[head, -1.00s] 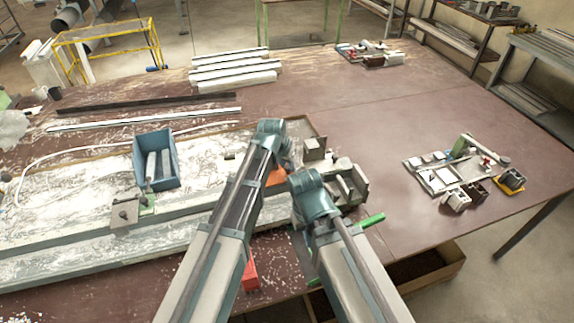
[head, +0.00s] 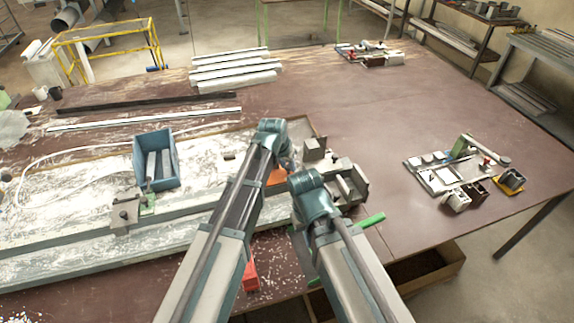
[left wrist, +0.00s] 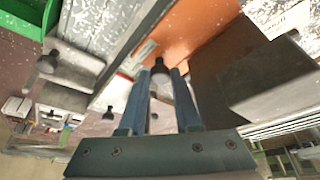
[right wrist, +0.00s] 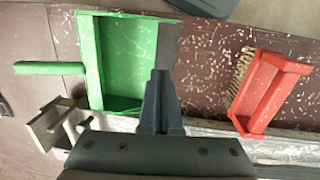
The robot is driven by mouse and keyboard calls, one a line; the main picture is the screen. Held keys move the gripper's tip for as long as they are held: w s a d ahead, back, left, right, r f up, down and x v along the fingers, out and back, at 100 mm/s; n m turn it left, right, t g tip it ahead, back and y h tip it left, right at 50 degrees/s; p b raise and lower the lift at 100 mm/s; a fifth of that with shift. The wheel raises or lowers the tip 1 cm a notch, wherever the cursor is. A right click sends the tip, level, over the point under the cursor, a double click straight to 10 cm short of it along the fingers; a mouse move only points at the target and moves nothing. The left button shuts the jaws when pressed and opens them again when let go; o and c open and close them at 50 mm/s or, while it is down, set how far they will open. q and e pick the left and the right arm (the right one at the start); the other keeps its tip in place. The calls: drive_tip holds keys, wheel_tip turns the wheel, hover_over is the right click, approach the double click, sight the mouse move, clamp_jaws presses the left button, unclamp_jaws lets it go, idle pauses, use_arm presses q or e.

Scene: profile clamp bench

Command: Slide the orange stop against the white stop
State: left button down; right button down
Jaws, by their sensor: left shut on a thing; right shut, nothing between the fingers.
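The orange stop (left wrist: 190,28) shows as a flat orange face just beyond my left gripper (left wrist: 158,76) in the left wrist view. The left fingers are closed around a dark round knob that stands in front of the orange face. In the head view only a small orange patch (head: 277,177) shows between my arms. My right gripper (right wrist: 168,45) is shut and empty, over the edge of a green tray.
A blue bin (head: 140,165) with grey bars stands left on the bench. Grey metal blocks (head: 359,186) sit right of my arms.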

use_arm(q)
drive_tip(key=d, duration=0.2)
drive_tip(key=w+d, duration=0.1)
drive_tip(key=d, duration=0.1)
drive_tip(key=shift+w+d, duration=0.1)
drive_tip(key=shift+w, duration=0.1)
drive_tip(key=c, duration=0.9)
unclamp_jaws()
drive_tip(key=p+v, duration=1.2)
drive_tip(key=v, duration=0.2)
drive_tip(key=shift+p, duration=0.4)
drive_tip(key=shift+f, duration=0.1)
